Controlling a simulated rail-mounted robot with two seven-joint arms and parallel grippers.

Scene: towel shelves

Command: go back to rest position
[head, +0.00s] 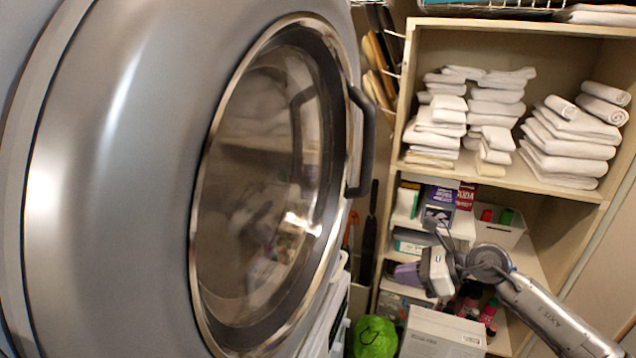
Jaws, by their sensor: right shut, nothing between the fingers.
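My right arm comes in from the lower right, and its gripper (436,270) is in front of the lower shelves of the towel shelf unit (555,195). The gripper is shut with nothing in it; its fingertips are hard to make out against the clutter behind. My left gripper is not in view.
A large grey machine with a round glass door (265,190) and a dark handle (362,140) fills the left side. White folded towels (575,140) are stacked on the upper shelf. A white box (440,335) and a green bag-like item (375,338) are below the gripper.

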